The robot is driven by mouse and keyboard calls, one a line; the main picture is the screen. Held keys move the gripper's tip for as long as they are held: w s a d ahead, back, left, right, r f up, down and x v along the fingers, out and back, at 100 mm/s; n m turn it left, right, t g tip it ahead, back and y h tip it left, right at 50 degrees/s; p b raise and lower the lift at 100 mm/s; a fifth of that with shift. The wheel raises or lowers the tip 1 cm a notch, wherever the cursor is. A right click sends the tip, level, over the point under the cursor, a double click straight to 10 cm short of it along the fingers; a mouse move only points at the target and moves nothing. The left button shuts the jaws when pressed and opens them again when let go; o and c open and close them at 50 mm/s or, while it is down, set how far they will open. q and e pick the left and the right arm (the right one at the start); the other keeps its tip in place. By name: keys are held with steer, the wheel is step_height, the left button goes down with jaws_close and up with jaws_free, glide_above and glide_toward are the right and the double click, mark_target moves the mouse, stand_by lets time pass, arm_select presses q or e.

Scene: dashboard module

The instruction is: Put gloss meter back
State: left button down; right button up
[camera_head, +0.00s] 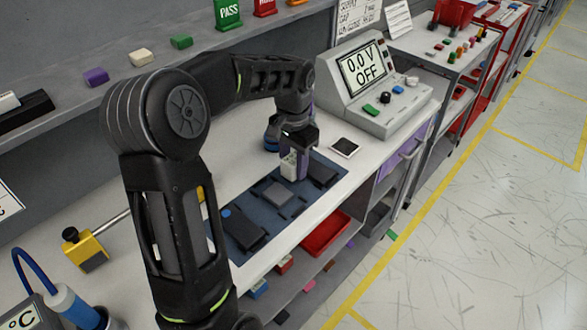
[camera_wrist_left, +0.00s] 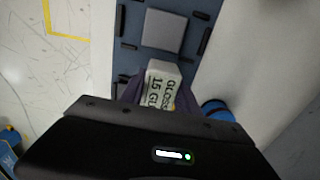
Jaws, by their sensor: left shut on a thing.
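The gloss meter is a small light block with "GLOSS" and "GU" lettering in the left wrist view (camera_wrist_left: 162,88). In the head view the gloss meter (camera_head: 289,166) shows as a pale piece under my left gripper (camera_head: 296,160). The gripper is shut on it, over the back edge of the blue mat (camera_head: 235,204) on the bench. I cannot tell whether the meter touches the surface. My right gripper is in neither view.
A grey module (camera_head: 278,194) and dark blocks lie on the mat. A meter console (camera_head: 372,85) reading "0.0 V OFF" stands at the right, with a small dark-faced tile (camera_head: 345,147) before it. A yellow tool (camera_head: 85,250) stands at the left. A red bin (camera_head: 325,233) sits below the bench.

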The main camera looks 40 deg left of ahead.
mark_target(294, 158)
arm_select(q)
steer(key=shift+f, duration=1)
steer(key=shift+f, duration=0.15)
steer(key=c, duration=0.9)
jaws_free()
step_height(294, 158, up, 12)
steer(key=shift+r, duration=0.15)
